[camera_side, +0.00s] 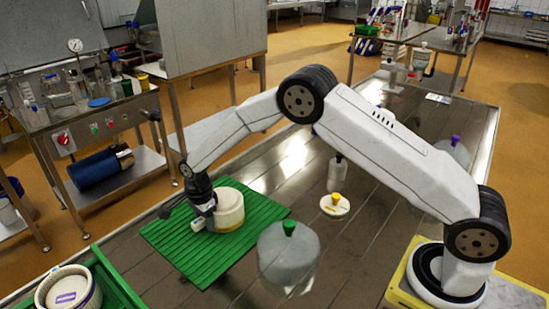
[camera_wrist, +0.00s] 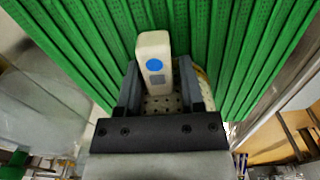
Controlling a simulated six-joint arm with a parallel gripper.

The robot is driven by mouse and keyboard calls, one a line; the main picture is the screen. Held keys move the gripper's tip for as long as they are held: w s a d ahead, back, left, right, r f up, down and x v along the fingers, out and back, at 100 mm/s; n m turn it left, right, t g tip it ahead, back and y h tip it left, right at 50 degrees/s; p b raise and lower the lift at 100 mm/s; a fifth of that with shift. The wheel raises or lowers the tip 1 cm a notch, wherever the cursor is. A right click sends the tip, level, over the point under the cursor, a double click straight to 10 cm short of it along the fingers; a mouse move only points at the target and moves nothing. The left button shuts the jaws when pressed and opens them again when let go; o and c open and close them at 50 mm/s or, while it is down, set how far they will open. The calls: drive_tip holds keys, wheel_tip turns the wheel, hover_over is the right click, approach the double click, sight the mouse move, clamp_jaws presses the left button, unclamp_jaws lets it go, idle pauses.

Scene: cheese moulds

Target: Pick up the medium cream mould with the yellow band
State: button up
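A round cream mould (camera_side: 230,210) with a yellowish band stands on the green mat (camera_side: 172,250) in the side view. My gripper (camera_side: 203,218) is low over the mat, close against the mould's left side. In the wrist view my gripper (camera_wrist: 160,88) has its two grey fingers apart. A small off-white block (camera_wrist: 153,45) with a blue dot shows between them, above a perforated pale surface. A sliver of the cream mould (camera_wrist: 203,88) shows beside the right finger. Whether the fingers press on anything is not clear.
A clear dome with a green knob (camera_side: 288,262) stands just right of the mat. A white disc with a yellow knob (camera_side: 334,205) and a bottle (camera_side: 337,173) stand behind it. Another round mould (camera_side: 68,290) sits in a green crate (camera_side: 118,280) at front left.

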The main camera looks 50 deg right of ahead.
clamp_jaws()
idle(1.1)
